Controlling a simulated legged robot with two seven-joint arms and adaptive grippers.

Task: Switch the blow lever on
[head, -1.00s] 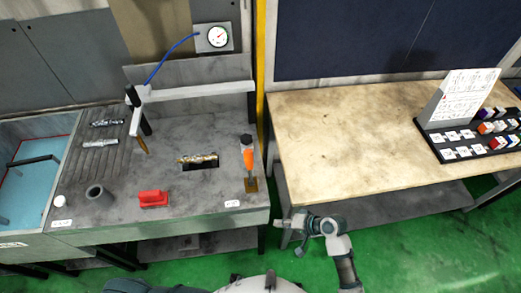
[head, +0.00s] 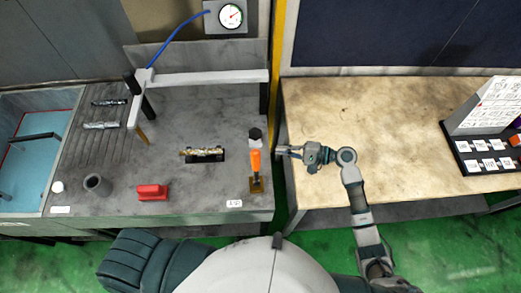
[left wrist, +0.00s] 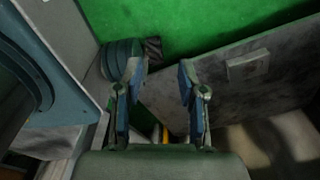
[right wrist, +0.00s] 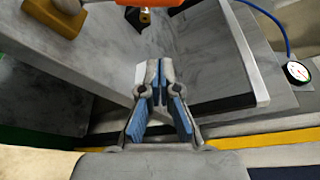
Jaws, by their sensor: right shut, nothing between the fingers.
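An orange-handled lever (head: 255,162) with a dark top and a brass base stands at the right end of the grey workbench; it looks like the blow lever. Its orange handle shows cut off at the top edge of the right wrist view (right wrist: 142,2). My right gripper (head: 285,151) is shut and empty, a short way right of the lever and not touching it. Its closed fingertips show in the right wrist view (right wrist: 155,72). My left gripper (left wrist: 163,80) is open and empty in the left wrist view, over the floor and a grey panel.
A pressure gauge (head: 231,15) with a blue hose hangs behind. The wooden table (head: 400,120) at right is mostly clear.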

